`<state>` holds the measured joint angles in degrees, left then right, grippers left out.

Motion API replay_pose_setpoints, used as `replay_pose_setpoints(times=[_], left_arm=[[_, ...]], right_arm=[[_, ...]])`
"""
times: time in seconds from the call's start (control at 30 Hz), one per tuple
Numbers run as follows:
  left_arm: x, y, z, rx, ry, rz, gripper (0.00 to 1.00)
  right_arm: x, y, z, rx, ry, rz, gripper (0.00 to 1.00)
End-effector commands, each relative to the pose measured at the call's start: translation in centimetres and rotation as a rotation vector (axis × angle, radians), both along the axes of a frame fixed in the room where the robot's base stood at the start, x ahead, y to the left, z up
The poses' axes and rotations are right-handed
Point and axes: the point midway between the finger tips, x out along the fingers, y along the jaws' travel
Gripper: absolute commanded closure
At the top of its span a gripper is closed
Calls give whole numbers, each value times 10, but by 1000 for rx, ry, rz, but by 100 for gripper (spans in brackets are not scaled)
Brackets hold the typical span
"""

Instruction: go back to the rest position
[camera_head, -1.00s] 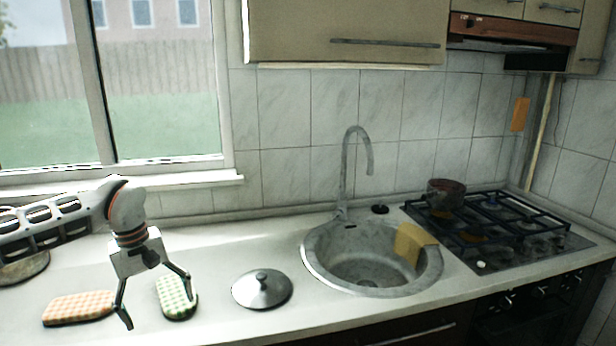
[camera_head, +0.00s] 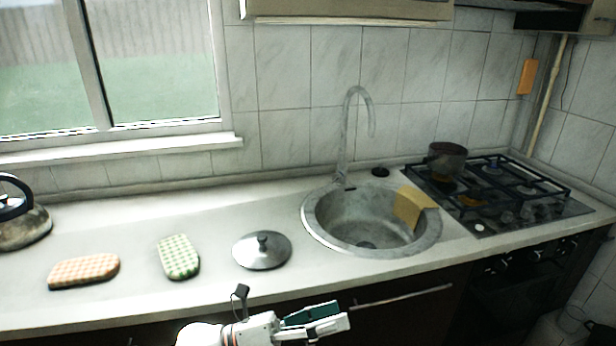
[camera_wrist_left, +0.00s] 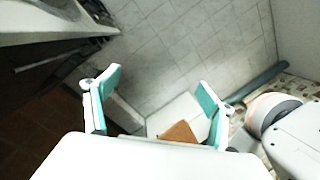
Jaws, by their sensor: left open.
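My left gripper (camera_head: 325,318) is at the bottom of the head view, in front of the counter's front edge and below the sink. It is empty and apart from everything on the counter. In the left wrist view the two green-padded fingers of this gripper (camera_wrist_left: 157,90) are spread wide with nothing between them. My right gripper is not in view.
The counter (camera_head: 130,215) carries an orange checked pad (camera_head: 84,271), a green checked pad (camera_head: 178,257), a metal lid (camera_head: 262,251) and a kettle (camera_head: 22,228). A pot (camera_head: 446,159) stands on the stove (camera_head: 520,212).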

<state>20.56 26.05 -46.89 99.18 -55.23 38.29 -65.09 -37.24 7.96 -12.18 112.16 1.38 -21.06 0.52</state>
Motion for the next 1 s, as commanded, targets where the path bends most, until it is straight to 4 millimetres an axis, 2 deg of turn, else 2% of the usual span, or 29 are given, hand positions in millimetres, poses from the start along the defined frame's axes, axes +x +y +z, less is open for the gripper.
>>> replay_pose_setpoints(times=[0.03, 0.17, 0.27, 0.4, 0.53, 0.6, 0.7, 0.83, 0.9, 1.0], left_arm=[[4, 5, -4, -77, 139, 59, 17], [21, 32, -20, -275, 496, 210, 17], [29, 61, -48, -429, 773, 326, 17], [26, 111, -105, -657, 1156, 495, 17], [-1, 161, -173, -881, 1496, 660, 17], [-23, 185, -207, -996, 1652, 745, 17], [-57, 212, -247, -1141, 1829, 852, 17], [-95, 235, -281, -1279, 1976, 952, 17], [-108, 242, -292, -1326, 2021, 985, 17], [-118, 247, -299, -1362, 2054, 1010, 17]], right_arm=[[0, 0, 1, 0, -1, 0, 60], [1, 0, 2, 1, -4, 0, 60], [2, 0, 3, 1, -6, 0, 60], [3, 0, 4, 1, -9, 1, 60], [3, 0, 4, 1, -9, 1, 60], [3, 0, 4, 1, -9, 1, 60], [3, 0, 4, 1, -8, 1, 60], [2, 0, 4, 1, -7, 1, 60], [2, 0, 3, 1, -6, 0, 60], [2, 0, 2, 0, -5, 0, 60]])
